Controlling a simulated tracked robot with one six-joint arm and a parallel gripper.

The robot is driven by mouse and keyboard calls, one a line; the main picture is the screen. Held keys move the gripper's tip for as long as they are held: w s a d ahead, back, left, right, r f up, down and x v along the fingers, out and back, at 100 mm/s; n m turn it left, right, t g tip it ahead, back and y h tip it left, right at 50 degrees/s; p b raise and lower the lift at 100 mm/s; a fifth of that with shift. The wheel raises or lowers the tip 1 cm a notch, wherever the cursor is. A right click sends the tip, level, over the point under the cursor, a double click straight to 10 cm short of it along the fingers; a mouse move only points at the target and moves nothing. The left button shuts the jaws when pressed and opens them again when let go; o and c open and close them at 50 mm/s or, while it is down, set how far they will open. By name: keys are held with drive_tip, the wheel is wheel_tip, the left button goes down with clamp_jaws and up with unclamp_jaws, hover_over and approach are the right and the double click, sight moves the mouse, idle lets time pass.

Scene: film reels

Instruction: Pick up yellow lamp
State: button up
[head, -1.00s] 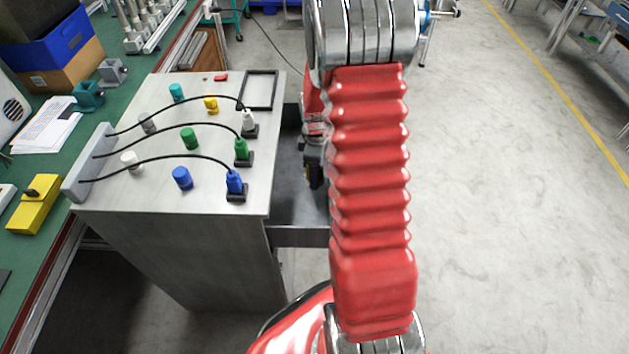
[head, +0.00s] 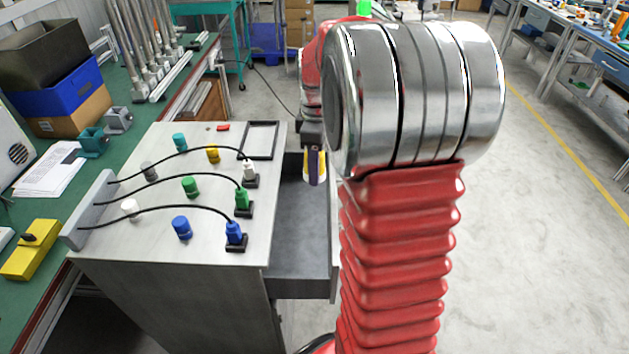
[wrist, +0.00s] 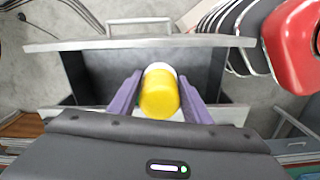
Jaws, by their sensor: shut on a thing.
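The yellow lamp (wrist: 160,96) is a short yellow cylinder with a pale base. In the wrist view it sits between the two purple fingers of my gripper (wrist: 155,97), which is shut on it. The held lamp is over the open grey drawer (wrist: 94,78) of the metal cabinet. In the head view my gripper (head: 315,165) is small, beside my arm and above the drawer (head: 303,245); a bit of yellow shows at its fingers. My arm hides part of the drawer's right side.
The cabinet top (head: 150,235) carries coloured knobs, including a yellow one (head: 212,154), and cables to white, green and blue plugs. A black frame (head: 261,140) lies at its back corner. A green bench (head: 60,195) stands left. Open floor (head: 540,250) lies right of my arm.

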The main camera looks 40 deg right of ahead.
drive_tip(key=shift+r, duration=0.55)
